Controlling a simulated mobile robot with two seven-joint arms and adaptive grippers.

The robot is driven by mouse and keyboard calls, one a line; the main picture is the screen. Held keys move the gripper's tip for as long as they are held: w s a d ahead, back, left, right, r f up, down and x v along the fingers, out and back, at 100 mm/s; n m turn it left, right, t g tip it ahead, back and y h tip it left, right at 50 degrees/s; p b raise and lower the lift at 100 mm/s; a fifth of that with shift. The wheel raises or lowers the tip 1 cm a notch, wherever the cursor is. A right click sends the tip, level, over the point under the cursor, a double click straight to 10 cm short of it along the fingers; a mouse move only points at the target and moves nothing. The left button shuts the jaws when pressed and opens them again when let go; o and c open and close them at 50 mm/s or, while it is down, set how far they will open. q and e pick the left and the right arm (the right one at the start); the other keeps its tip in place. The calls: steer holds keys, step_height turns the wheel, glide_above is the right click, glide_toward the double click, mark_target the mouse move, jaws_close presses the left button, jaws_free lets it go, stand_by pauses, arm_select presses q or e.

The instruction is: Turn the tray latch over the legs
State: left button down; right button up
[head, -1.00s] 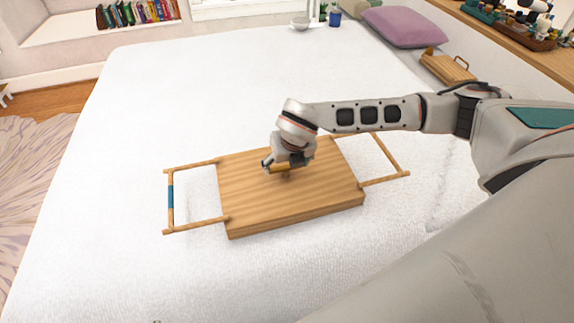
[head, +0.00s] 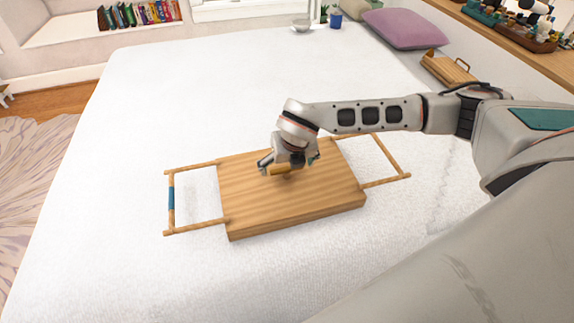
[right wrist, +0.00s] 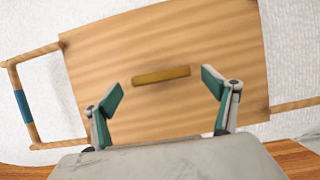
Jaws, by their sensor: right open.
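The wooden tray (head: 295,203) lies on the white bed with its underside up. Its wooden leg frames stick out flat at both sides; the left one (head: 170,198) has a blue band. The latch, a small wooden bar (right wrist: 161,75), sits in the middle of the tray and shows whole in the right wrist view. My right gripper (right wrist: 161,90) is open above the tray, with its fingers apart at the two ends of the bar. In the head view it partly covers the latch (head: 281,170). My left gripper is not in view.
The bed surface (head: 180,90) around the tray is clear. A purple pillow (head: 405,27) and a second small wooden tray-like piece (head: 447,67) lie at the back right. A shelf with several small items runs along the right wall.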

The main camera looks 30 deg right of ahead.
steer(key=v, duration=1.1)
steer(key=shift+s+r, duration=0.2)
